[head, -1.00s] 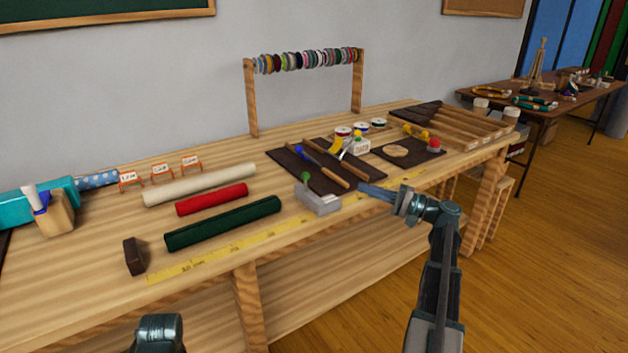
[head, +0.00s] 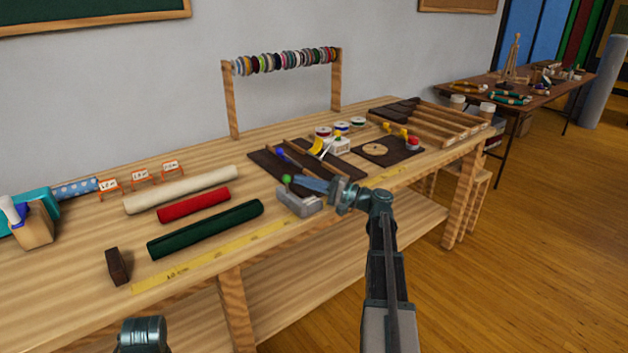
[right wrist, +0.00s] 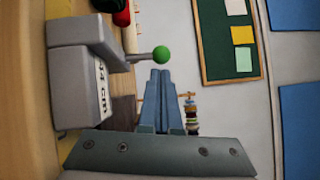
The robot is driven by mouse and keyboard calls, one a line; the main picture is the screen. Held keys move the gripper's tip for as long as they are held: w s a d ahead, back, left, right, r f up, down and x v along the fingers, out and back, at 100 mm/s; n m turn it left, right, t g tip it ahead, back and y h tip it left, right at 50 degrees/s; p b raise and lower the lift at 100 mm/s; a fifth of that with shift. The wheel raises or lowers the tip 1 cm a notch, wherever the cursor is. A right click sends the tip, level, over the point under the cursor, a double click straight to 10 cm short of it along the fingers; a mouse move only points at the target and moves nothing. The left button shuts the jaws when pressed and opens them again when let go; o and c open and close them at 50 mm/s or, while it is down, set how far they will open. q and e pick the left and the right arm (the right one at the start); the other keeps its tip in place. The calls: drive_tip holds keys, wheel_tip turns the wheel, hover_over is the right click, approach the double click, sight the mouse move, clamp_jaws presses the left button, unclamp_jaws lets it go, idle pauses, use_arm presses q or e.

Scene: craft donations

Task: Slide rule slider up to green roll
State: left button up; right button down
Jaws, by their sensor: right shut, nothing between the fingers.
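The rule slider is a grey block (head: 299,203) with a green ball knob (head: 287,179), on the yellow rule (head: 227,246) along the bench's front edge. In the right wrist view the slider (right wrist: 82,85) reads "44 cm", and its knob (right wrist: 161,53) is just beyond my fingertips. The dark green roll (head: 205,229) lies left of the slider, with a gap between. My right gripper (head: 305,184) is shut and empty, just right of the knob; I cannot tell whether it touches. It also shows in the right wrist view (right wrist: 160,73). My left gripper is not visible.
A red roll (head: 193,205) and a cream roll (head: 181,189) lie behind the green roll. A dark brown block (head: 118,266) stands at the rule's left end. Dark tool mats (head: 384,151) lie right of the slider. The rule between slider and green roll looks clear.

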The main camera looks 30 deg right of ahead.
drive_tip(key=shift+a, duration=0.2)
drive_tip(key=a, duration=0.8)
drive_tip(key=s+a, duration=0.1)
drive_tip(key=a, duration=0.3)
